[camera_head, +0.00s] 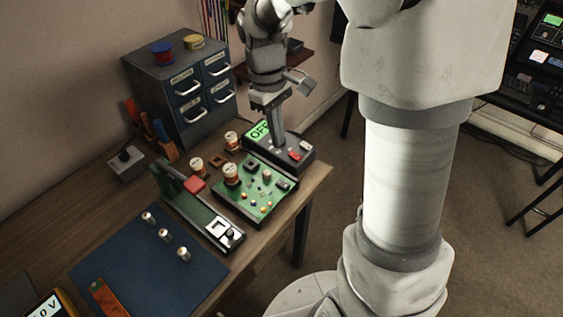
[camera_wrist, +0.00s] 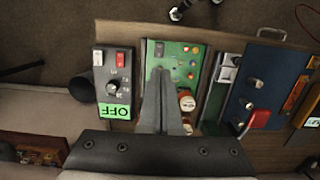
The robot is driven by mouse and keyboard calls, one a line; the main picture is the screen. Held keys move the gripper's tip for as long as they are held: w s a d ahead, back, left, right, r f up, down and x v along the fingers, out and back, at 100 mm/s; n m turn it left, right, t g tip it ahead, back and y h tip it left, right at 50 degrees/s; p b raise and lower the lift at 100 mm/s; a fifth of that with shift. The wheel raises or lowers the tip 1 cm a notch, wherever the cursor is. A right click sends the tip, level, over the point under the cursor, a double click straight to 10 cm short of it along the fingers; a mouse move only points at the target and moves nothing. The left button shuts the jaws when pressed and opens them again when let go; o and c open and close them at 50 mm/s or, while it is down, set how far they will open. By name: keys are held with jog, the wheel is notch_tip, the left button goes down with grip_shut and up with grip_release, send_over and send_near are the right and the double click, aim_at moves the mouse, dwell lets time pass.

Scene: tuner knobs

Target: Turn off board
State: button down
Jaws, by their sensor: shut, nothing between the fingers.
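The green circuit board (camera_head: 258,207) lies near the table's right edge, with small coloured parts on it; it also shows in the wrist view (camera_wrist: 190,48). Beside it is a dark control box (camera_head: 275,154) whose green display reads OFF (camera_head: 258,133). In the wrist view the box (camera_wrist: 128,90) shows a red switch (camera_wrist: 120,60), a pale switch (camera_wrist: 98,58) and a dark knob. My gripper (camera_head: 279,143) is shut and empty, pointing down. Its fingers (camera_wrist: 160,75) cover part of the board in the wrist view and part of the box in the head view. I cannot tell its exact height.
A press-like device with a red part (camera_head: 194,184) stands beside the board. Orange-and-white spools (camera_head: 231,174) stand close to the board. A blue mat (camera_head: 140,265) holds small metal cylinders. A drawer cabinet (camera_head: 180,90) stands at the back.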

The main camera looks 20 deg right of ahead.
aim_at(285, 185)
jog(key=f, duration=0.4)
jog(key=s+f+b, duration=0.1)
jog(key=f, duration=0.4)
jog(key=d+f+b, duration=0.1)
jog(key=f, duration=0.3)
jog(key=shift+s+f, duration=0.25)
jog(key=shift+d+b, duration=0.1)
jog(key=shift+b, duration=0.25)
